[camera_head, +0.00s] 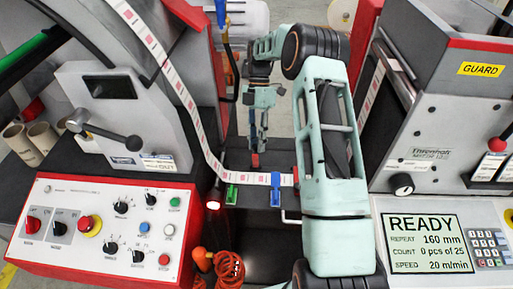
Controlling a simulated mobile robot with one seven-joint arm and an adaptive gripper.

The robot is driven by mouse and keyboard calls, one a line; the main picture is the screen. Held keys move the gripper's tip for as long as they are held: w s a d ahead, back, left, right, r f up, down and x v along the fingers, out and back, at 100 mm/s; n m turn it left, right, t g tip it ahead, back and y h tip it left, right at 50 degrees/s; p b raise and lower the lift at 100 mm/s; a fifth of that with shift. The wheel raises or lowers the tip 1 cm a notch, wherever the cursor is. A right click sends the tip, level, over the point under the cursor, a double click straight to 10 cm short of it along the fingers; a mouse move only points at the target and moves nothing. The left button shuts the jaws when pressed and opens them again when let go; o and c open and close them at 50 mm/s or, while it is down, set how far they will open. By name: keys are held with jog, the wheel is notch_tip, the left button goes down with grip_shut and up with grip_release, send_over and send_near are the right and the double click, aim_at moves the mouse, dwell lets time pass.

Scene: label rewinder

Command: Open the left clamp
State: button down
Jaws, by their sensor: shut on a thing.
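A white label strip (253,179) with red marks runs down from the upper left and crosses the table. My gripper (256,153) points down just behind the strip, between the two clamps in the picture. It is shut on a small red part (256,161) at its fingertips. Whether this red part belongs to a clamp is too small to tell.
A grey guard (440,75) and a READY screen (427,243) stand at the right. An orange coiled cable (228,268) hangs at the front.

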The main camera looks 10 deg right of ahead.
jog(key=shift+w+f, duration=0.45)
jog(key=shift+w, duration=0.3)
jog(key=c, duration=2.1)
grip_release()
jog(key=o, duration=0.4)
jog(key=shift+w+f, duration=0.2)
jog(key=shift+w, duration=0.1)
jog(key=shift+r, duration=0.15)
